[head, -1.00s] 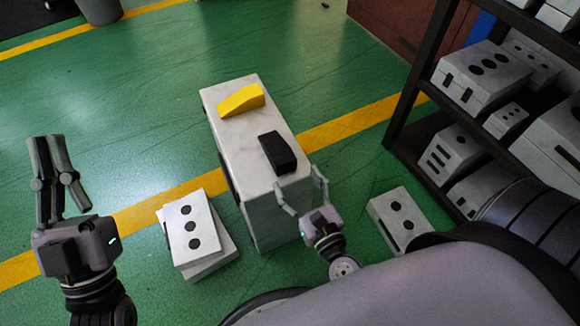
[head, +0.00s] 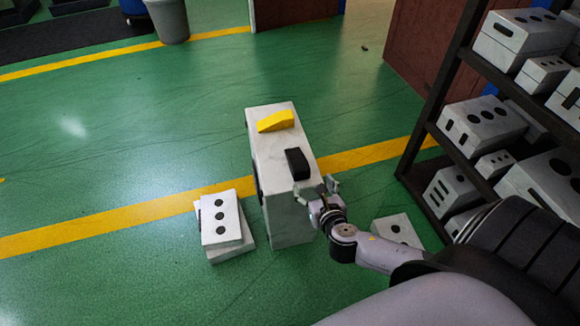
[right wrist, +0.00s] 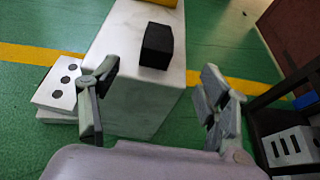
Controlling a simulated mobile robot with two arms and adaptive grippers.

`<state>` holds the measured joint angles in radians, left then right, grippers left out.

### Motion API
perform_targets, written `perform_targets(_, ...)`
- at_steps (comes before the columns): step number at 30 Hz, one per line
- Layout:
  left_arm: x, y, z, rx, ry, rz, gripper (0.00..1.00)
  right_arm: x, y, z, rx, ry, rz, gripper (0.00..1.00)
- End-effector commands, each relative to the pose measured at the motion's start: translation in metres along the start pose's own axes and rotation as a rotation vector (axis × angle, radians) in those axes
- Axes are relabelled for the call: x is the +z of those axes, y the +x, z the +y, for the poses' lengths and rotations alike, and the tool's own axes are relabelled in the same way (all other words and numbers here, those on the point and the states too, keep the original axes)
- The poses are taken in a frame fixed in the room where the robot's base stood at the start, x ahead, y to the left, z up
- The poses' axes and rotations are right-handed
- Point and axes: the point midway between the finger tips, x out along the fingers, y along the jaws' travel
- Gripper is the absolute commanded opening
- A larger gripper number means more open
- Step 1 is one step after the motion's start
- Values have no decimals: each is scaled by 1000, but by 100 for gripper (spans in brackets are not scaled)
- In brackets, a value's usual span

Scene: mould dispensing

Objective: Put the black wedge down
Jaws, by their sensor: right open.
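The black wedge (head: 297,163) lies on top of the tall white block (head: 284,220), toward its near end. It also shows in the right wrist view (right wrist: 157,46). The yellow wedge (head: 276,121) lies on the same top, farther back. My right gripper (head: 319,187) is beside the near right edge of the white block. In the right wrist view its two fingers (right wrist: 157,88) are spread apart with nothing between them, short of the black wedge. My left gripper is out of the picture.
White moulds with black dots (head: 222,222) lie stacked on the floor left of the block. Another mould (head: 398,230) lies to the right. A dark shelf (head: 428,196) holding several moulds stands at the right. Green floor is clear at left.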

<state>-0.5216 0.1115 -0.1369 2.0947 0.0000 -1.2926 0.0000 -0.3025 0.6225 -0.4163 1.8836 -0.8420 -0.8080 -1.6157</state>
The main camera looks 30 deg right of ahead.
Motion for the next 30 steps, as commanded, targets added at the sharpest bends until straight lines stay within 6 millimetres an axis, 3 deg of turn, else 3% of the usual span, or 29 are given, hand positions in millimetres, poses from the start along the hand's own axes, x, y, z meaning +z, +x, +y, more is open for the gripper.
perform_targets(4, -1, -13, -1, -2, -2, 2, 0, -1, 19, -1, -3, 2, -1, 70)
perform_targets(14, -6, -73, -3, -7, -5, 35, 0, -1, 76, 0, -2, 3, -1, 70)
perform_targets(17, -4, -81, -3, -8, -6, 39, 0, -2, 97, 0, -2, 3, -1, 70)
perform_targets(30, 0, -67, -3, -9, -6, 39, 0, 0, 140, 1, -1, 4, -1, 70)
